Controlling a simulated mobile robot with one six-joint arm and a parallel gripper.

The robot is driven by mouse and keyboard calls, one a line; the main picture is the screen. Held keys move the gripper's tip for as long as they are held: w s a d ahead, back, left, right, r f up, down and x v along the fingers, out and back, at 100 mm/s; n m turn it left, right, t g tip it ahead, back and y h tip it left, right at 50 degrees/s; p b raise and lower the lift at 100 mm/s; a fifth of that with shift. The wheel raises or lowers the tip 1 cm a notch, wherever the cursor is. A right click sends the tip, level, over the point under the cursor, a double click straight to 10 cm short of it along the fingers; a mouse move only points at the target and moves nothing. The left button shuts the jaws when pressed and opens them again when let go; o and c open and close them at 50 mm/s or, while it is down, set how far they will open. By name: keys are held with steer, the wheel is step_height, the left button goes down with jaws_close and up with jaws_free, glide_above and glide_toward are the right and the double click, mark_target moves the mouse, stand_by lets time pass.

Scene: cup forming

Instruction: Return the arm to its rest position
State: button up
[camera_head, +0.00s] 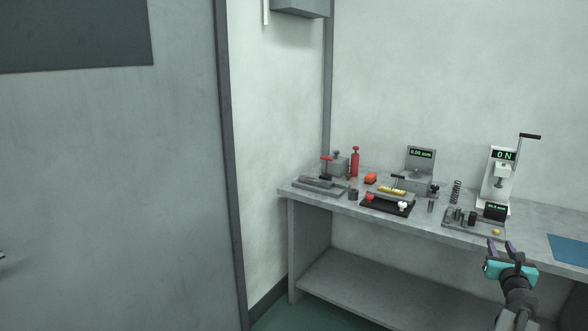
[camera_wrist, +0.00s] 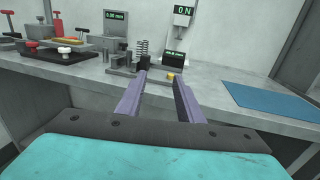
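My gripper (camera_head: 501,246) is at the lower right of the head view, in front of the workbench (camera_head: 327,207). It has a teal body and two purple fingers. In the wrist view my gripper (camera_wrist: 161,84) has its fingers spread apart with nothing between them, so it is open and empty. The fingers point toward the bench's front edge and a small brass-coloured piece (camera_wrist: 170,76) on top of the bench. The arm behind the gripper runs down to the bottom edge of the head view.
A lower shelf (camera_head: 345,283) is bare. A grey door (camera_head: 110,180) fills the left.

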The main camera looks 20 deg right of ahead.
steer(key=w+a+f+n+t+y+p, duration=0.1)
steer(key=w+a+f+n+y, duration=0.15)
steer(key=w+a+f, duration=0.6)
steer(key=w+a+f+n+t+y+p, duration=0.1)
steer(key=w+a+f+y+p, duration=0.2)
steer(key=w+a, duration=1)
steer(key=w+a+f+m+g+y+p, duration=0.1)
steer(key=w+a+f+m+y, duration=0.15)
steer(key=a+f, duration=0.75)
steer(key=w+a+f+m+g+y, duration=0.1)
steer(key=a+f+m+g, duration=0.15)
steer(key=a+f, duration=0.75)
steer(key=s+a+f+m+g+p, duration=0.1)
steer(key=s+a+f+m+g, duration=0.3)
steer(key=s+a+f, duration=0.45)
steer(key=s+a+f+m+g+p, duration=0.1)
steer(key=s+a+f+m+g, duration=0.2)
steer(key=s+a+f+m, duration=0.55)
steer(key=s+a+m+g+y, duration=0.1)
steer(key=s+a+m+g, duration=0.4)
steer(key=s, duration=0.8)
steer(key=s+a+m+g+y, duration=0.2)
steer(key=s+a+m+g, duration=0.3)
steer(key=s, duration=0.8)
steer(key=a+m, duration=0.2)
steer(key=m, duration=0.1)
steer(key=shift+s+a+p, duration=0.35)
steer(key=shift+s, duration=0.05)
